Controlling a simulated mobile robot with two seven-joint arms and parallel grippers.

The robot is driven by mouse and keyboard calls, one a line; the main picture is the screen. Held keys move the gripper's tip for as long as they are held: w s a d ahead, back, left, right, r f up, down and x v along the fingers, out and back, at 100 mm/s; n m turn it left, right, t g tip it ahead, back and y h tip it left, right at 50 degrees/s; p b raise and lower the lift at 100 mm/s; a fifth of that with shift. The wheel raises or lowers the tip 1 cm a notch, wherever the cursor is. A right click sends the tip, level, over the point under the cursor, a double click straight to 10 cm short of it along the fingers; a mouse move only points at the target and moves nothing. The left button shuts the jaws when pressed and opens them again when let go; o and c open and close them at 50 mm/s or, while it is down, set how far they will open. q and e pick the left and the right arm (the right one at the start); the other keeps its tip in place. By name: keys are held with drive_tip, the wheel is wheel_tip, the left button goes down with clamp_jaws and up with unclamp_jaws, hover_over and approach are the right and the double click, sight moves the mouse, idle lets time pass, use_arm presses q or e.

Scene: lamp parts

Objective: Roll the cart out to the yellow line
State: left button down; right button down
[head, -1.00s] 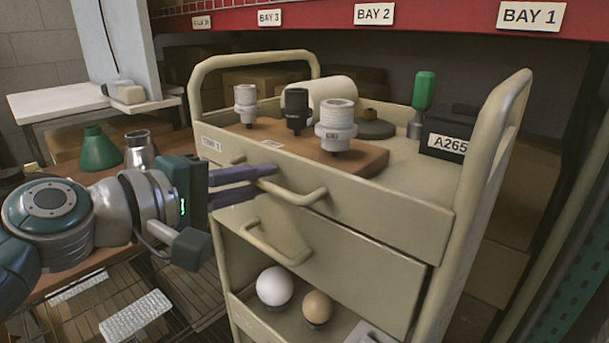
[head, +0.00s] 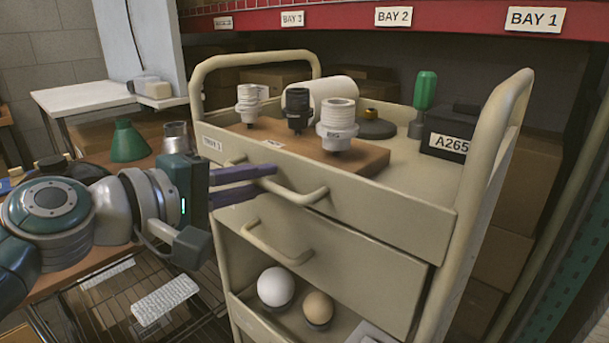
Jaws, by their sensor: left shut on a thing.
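The cream cart (head: 345,218) fills the middle of the head view, with a tubular push rail at each end, drawers in front and an open shelf below. My left gripper (head: 262,184) comes in from the left, its purple fingers shut on the upper drawer's bar handle (head: 300,198). The upper drawer looks closed. My right gripper is not in view. No yellow line shows in this view.
On the cart top are a brown board (head: 358,160) with several lamp sockets, a white roll, a green-handled tool (head: 424,97) and a black A265 box (head: 452,135). Two bulbs sit on its lower shelf. A red-beamed bay rack (head: 450,22) is behind; a bench (head: 85,270) is left.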

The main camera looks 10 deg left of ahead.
use_arm(q)
drive_tip(key=c, duration=1.2)
unclamp_jaws()
drive_tip(key=shift+o, duration=0.2)
drive_tip(key=v, duration=1)
drive_tip(key=shift+p, duration=0.4)
